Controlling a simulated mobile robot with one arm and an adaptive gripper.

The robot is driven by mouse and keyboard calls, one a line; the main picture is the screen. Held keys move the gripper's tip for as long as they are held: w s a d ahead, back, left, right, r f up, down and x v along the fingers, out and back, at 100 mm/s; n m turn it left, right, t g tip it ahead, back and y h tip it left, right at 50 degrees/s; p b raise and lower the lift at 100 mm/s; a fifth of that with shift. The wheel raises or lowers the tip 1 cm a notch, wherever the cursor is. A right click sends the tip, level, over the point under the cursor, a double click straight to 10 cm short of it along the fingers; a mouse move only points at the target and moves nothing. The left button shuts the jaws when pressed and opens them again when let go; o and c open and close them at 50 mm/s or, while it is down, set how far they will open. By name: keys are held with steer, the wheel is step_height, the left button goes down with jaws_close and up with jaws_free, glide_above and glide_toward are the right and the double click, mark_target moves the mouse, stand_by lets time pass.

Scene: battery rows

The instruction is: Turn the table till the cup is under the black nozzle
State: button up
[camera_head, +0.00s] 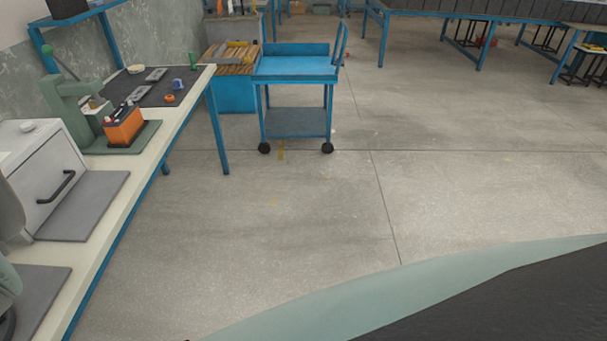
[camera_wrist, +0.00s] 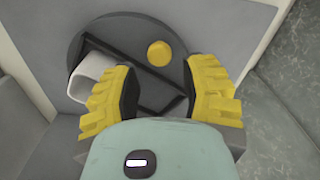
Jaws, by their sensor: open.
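In the wrist view a dark grey round table (camera_wrist: 105,38) lies below my gripper, on a lighter grey surface. A white cup (camera_wrist: 90,78) is at the table's left side, partly behind my left finger. A round yellow knob (camera_wrist: 159,53) stands on the table, just beyond my fingertips. A black bar-like frame crosses the table between them. I cannot tell whether any of it is the black nozzle. My gripper (camera_wrist: 158,76) has yellow ribbed fingers, spread apart and empty, with the knob ahead of the gap. The head view does not clearly show the round table or cup.
In the head view a long workbench (camera_head: 150,190) runs along the left, with a white box with a black handle (camera_head: 50,165) and a green press (camera_head: 75,105). A blue cart (camera_head: 295,68) stands beyond it. The floor right of the bench is open.

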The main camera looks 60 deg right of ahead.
steer(key=shift+f+b, duration=0.9)
steer(key=shift+f, duration=1.15)
steer(key=shift+o, duration=0.4)
jaws_close()
